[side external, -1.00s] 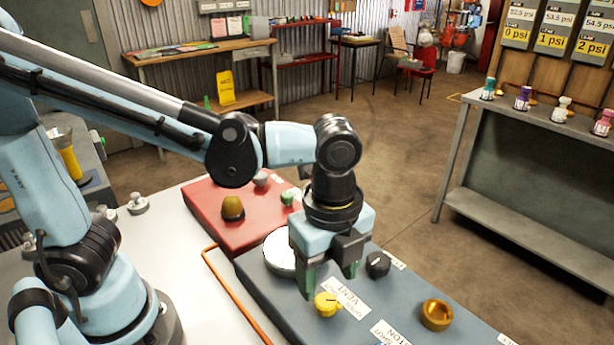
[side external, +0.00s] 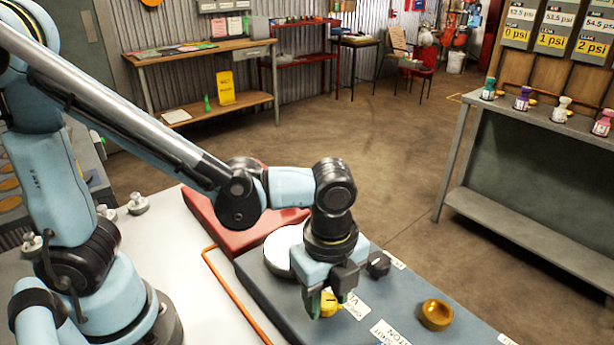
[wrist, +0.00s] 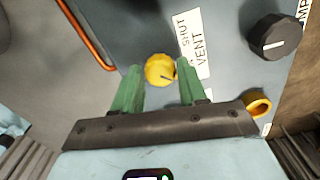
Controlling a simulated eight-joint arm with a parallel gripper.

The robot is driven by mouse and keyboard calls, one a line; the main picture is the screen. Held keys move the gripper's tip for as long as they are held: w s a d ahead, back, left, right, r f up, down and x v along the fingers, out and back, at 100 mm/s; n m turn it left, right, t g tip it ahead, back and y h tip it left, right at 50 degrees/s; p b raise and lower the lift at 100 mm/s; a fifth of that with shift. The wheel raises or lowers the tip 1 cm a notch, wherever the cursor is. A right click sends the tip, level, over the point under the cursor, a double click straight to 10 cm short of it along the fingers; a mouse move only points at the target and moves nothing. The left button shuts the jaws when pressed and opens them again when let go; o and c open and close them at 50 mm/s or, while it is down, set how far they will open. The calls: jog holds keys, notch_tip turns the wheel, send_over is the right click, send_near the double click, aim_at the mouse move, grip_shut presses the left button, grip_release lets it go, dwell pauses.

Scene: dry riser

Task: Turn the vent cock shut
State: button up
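The vent cock is a yellow knob (side external: 328,304) on the blue-grey panel (side external: 388,296), beside a white VENT label (side external: 354,306). In the wrist view the yellow knob (wrist: 159,70) has a dark pointer line, and the label beside it reads SHUT and VENT (wrist: 192,44). My gripper (side external: 325,308) is low over the knob. In the wrist view my gripper (wrist: 158,80) has its green fingers apart, with the knob between and slightly beyond their tips. The side view partly hides the knob behind a finger.
A black knob (side external: 379,264) and a brass ring-shaped fitting (side external: 436,314) stand on the same panel. A white round disc (side external: 281,250) lies behind my gripper. A red panel (side external: 222,228) and an orange pipe (side external: 236,296) are to the left.

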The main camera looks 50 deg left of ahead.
jog(key=c, duration=0.6)
jog(key=shift+n, duration=0.4)
jog(key=n, duration=0.3)
jog(key=shift+n, duration=0.4)
jog(key=n, duration=1.3)
jog(key=shift+n, duration=0.3)
